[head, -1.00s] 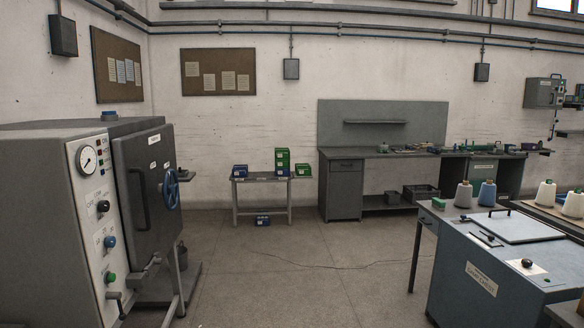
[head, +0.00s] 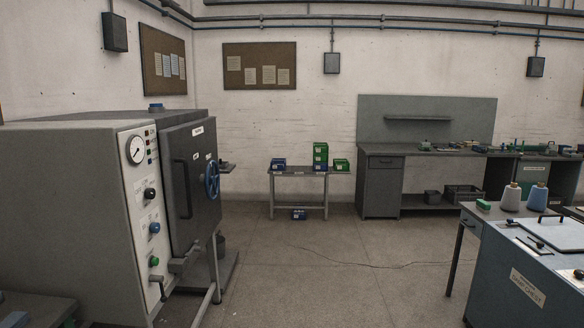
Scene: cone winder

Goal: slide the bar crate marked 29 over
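Small blue and green crates are grouped at a low grey table (head: 298,172) by the back wall. A blue crate (head: 278,164) sits at the table's left end. A stack of green crates (head: 320,153) stands right of the middle, with something blue at its base. Another green crate (head: 341,164) sits at the right end. A blue crate (head: 299,214) is low down under the table. Their labels are too small to read, so I cannot tell which is marked 29. Neither of my grippers is in view.
A large grey machine (head: 70,190) with a gauge and a door with a blue handwheel fills the left. A grey workbench (head: 382,190) stands right of the low table. A blue-grey cabinet (head: 500,275) is at the lower right.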

